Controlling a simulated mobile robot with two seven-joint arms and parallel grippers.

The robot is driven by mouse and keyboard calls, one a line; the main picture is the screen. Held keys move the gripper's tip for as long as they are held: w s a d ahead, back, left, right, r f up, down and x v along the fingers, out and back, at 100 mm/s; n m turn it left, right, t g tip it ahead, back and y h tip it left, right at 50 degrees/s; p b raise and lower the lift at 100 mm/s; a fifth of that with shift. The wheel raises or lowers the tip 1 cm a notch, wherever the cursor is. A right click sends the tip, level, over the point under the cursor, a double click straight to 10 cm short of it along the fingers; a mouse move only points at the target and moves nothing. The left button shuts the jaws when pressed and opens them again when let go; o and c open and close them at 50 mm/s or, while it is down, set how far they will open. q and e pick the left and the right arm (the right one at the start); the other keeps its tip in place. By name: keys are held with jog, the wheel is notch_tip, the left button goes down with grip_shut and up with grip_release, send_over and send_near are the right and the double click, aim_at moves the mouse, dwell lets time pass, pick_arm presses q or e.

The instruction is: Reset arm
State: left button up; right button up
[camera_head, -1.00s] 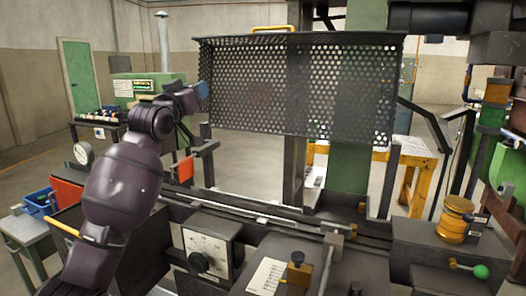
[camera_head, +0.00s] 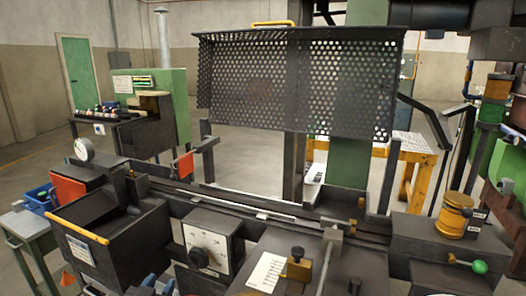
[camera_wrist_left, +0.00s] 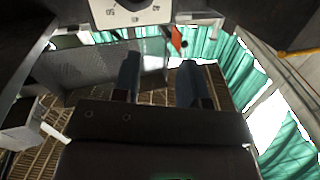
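My left gripper (camera_head: 158,285) shows only as small dark tips at the bottom edge of the head view, below the dial box and in front of the machine. In the left wrist view its two bluish fingers (camera_wrist_left: 159,82) stand well apart with nothing between them. The gripper is open and empty. My left arm is otherwise out of the head view. My right gripper is in neither view.
The machine bed with a dial box (camera_head: 211,250) and a black bin (camera_head: 105,235) lies close ahead. A perforated guard (camera_head: 300,85) stands raised above the bed. A brass cylinder (camera_head: 454,216) and green-knobbed lever (camera_head: 468,264) are at right. A grey side table (camera_head: 40,228) stands left.

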pick_arm(q)
jog(key=s+a+f+n+g+y, duration=0.1)
jog(key=s+a+f+g, duration=0.1)
jog(key=s+f, duration=0.7)
jog(key=s+a+f+n+g+y, duration=0.1)
jog(key=s+f+g, duration=0.2)
jog(key=s+f, duration=0.6)
jog(key=s, duration=0.6)
jog(key=shift+a+f, duration=0.35)
